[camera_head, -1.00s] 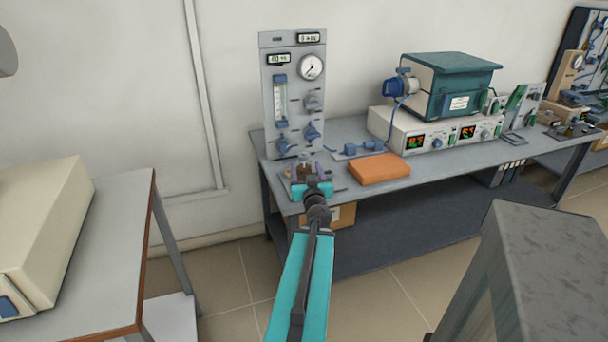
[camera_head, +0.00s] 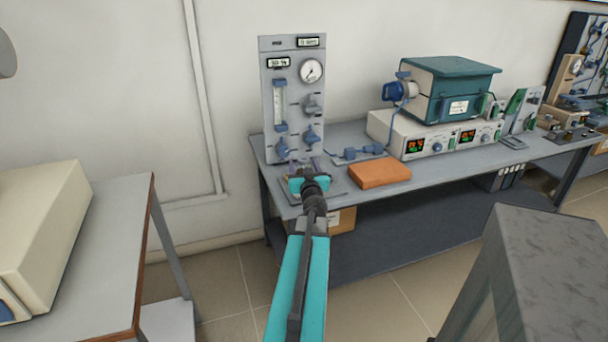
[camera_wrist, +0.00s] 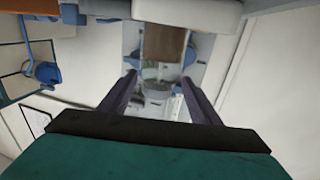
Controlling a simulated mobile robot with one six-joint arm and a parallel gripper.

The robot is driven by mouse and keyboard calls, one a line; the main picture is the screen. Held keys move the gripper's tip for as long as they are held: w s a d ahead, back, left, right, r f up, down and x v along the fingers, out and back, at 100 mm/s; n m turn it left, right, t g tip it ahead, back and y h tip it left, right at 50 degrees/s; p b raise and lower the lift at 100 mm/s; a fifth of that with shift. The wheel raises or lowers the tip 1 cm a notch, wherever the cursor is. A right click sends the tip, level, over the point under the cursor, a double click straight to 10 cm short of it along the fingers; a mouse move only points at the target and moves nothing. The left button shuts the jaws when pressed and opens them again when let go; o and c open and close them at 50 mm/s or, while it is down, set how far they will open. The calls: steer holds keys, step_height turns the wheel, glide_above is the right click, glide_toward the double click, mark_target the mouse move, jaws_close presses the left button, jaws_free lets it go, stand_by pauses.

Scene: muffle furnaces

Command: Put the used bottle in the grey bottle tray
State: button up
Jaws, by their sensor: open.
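My gripper (camera_head: 308,167) is over the left end of the grey bench, in front of the gauge panel. In the wrist view its two dark fingers (camera_wrist: 158,80) are apart. A bottle with a clear neck (camera_wrist: 158,72) and what looks like brown contents (camera_wrist: 163,43) shows between and beyond the fingertips; I cannot tell whether they touch it. In the head view the gripper hides the bottle. A flat grey piece (camera_head: 337,186) lies on the bench under the gripper; I cannot tell whether it is the bottle tray.
The gauge panel (camera_head: 293,70) stands close behind the gripper. An orange-brown block (camera_head: 379,173) lies to its right. A teal furnace (camera_head: 450,85) sits on a control box (camera_head: 385,127) farther right. Another table (camera_head: 105,240) with a cream device is at left.

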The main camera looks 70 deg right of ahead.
steer(key=shift+x, duration=2.6)
steer(key=shift+s, duration=0.1)
steer(key=shift+r, duration=0.1)
steer(key=c, duration=1.2)
steer(key=shift+r, duration=0.15)
